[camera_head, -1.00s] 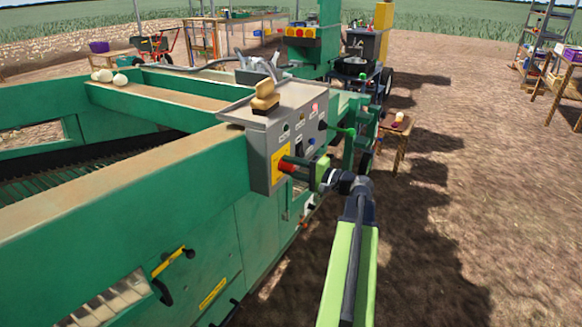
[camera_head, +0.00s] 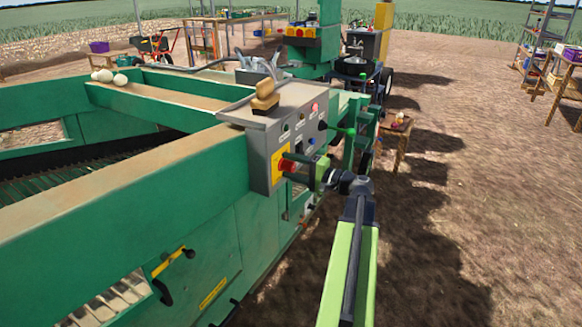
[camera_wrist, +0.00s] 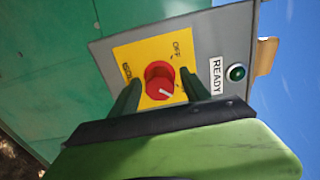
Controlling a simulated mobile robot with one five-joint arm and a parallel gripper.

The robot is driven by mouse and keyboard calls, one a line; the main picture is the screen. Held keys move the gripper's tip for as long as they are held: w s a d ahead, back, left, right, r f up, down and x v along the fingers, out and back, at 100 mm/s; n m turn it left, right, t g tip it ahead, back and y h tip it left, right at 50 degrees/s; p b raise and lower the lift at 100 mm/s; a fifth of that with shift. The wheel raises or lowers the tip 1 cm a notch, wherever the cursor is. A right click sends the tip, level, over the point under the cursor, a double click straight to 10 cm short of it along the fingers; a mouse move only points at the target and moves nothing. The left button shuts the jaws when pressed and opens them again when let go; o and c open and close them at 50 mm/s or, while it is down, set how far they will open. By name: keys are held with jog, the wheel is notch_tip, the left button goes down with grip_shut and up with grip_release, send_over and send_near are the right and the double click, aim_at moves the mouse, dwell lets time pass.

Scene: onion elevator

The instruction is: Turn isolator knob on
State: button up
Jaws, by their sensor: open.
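The red isolator knob (camera_wrist: 160,82) sits on a yellow plate (camera_wrist: 130,56) on the grey control box. A white mark on the knob points to the lower right in the wrist view. The word OFF is printed above and right of the knob; part of another label shows at its left. My gripper (camera_wrist: 158,90) is open, one finger on each side of the knob, with visible gaps. In the head view, my gripper (camera_head: 310,172) reaches the box from the right, and the knob (camera_head: 287,165) shows as a red spot at its tips.
A green READY lamp (camera_wrist: 236,73) is right of the plate in the wrist view. A brush (camera_head: 265,94) lies on top of the control box (camera_head: 258,150). The green machine (camera_head: 120,190) fills the left side. Bare ground (camera_head: 490,200) is open to the right.

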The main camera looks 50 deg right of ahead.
jog(key=v, duration=1.7)
jog(key=shift+s, duration=0.2)
jog(key=shift+s+f, duration=0.1)
